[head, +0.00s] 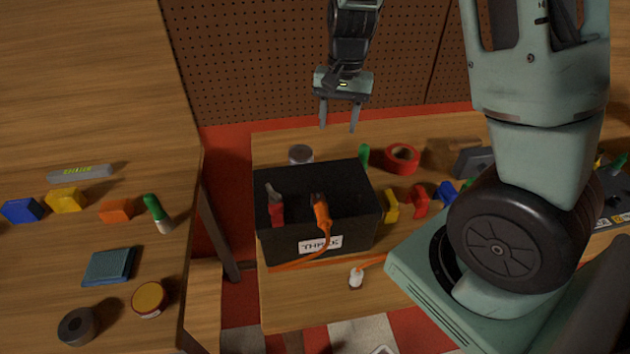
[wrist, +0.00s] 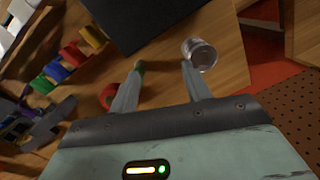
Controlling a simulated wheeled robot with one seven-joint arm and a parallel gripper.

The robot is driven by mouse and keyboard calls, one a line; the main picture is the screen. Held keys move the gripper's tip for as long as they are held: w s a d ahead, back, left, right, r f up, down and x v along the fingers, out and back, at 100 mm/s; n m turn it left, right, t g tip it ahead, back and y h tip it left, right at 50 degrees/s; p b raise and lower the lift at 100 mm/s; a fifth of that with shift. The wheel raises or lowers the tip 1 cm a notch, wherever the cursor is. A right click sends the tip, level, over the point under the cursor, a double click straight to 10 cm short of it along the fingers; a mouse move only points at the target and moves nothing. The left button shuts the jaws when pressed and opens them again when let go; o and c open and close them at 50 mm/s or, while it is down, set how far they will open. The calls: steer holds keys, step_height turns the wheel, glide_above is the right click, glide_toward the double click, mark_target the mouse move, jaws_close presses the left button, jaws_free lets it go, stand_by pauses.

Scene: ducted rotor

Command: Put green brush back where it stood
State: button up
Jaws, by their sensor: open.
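A slim green thing (head: 364,155) stands behind the right back corner of the black box (head: 317,245); its lower part is hidden. It also shows in the wrist view (wrist: 140,66), by the tip of the left finger. Another green piece with a pale end (head: 152,206) lies on the left table. I cannot tell for certain which of these is the green brush. My gripper (head: 338,128) is open and empty, fingers pointing down, above the back of the right table.
The black box holds red-handled and orange-handled tools. A metal can (head: 300,154) and red tape roll (head: 402,158) stand behind and beside it. Coloured blocks (head: 420,199) lie to its right. A pegboard (head: 270,60) rises behind. A gap separates the two tables.

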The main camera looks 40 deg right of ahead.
steer(key=s+a+r+n, duration=0.2)
steer(key=s+a+n, duration=0.1)
steer(key=a, duration=0.5)
steer(key=s+a+r+n, duration=0.1)
steer(key=s+a+n, duration=0.25)
steer(key=a, duration=0.35)
steer(key=s+a+r+n, duration=0.2)
steer(key=s+a+n, duration=0.8)
steer(key=s, duration=0.5)
steer(key=shift+a+r, duration=0.25)
steer(key=shift+a, duration=0.2)
steer(key=shift+f, duration=0.1)
step_height(320, 180, down, 6)
steer(key=b, duration=0.6)
